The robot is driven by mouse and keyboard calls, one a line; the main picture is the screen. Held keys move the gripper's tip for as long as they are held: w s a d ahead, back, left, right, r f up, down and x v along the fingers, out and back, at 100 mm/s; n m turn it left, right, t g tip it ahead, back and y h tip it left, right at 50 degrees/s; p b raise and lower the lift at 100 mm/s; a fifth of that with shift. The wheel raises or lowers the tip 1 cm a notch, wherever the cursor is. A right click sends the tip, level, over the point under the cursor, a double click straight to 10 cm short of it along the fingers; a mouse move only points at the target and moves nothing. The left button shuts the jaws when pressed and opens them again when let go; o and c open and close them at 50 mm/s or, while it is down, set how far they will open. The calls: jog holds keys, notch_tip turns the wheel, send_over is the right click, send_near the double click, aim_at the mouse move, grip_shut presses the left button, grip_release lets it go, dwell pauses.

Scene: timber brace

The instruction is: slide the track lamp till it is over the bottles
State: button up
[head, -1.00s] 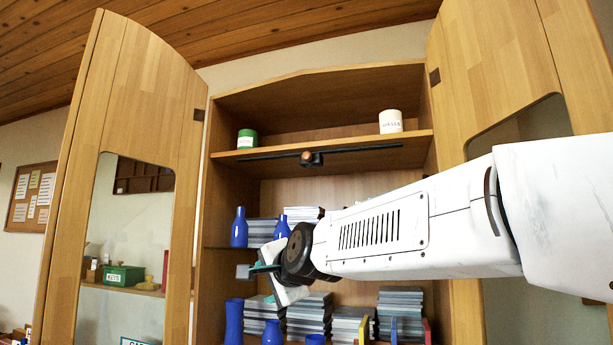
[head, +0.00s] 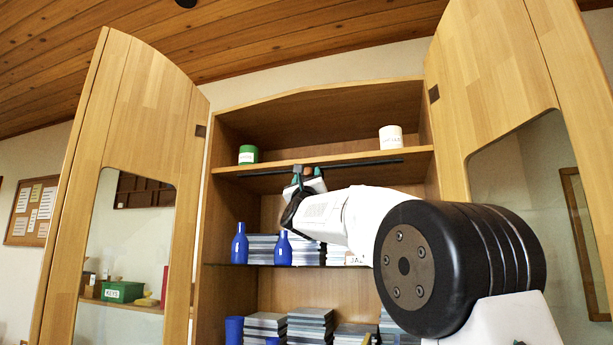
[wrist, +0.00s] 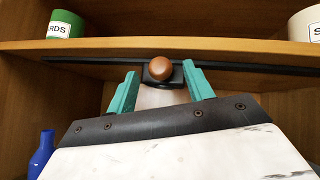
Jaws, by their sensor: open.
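The track lamp is a small black block with a round brown knob (wrist: 160,69), hanging on a black track (wrist: 250,68) under the upper shelf. In the head view the track (head: 375,162) runs along the shelf's underside, and the lamp is mostly hidden by my gripper (head: 306,182). In the wrist view my gripper (wrist: 160,78) is open, its teal fingers to the left and right of the knob, with visible gaps. Two blue bottles (head: 240,244) (head: 283,250) stand on the middle shelf, left of and below the lamp. One bottle (wrist: 42,153) shows in the wrist view.
A green can (head: 248,154) and a white can (head: 391,138) stand on the upper shelf (head: 320,160). Stacks of grey boxes (head: 262,246) sit beside the bottles. Open cabinet doors (head: 150,110) (head: 495,70) flank the shelves. Space left of the lamp under the track looks clear.

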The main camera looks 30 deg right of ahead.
jog(key=shift+x, duration=0.9)
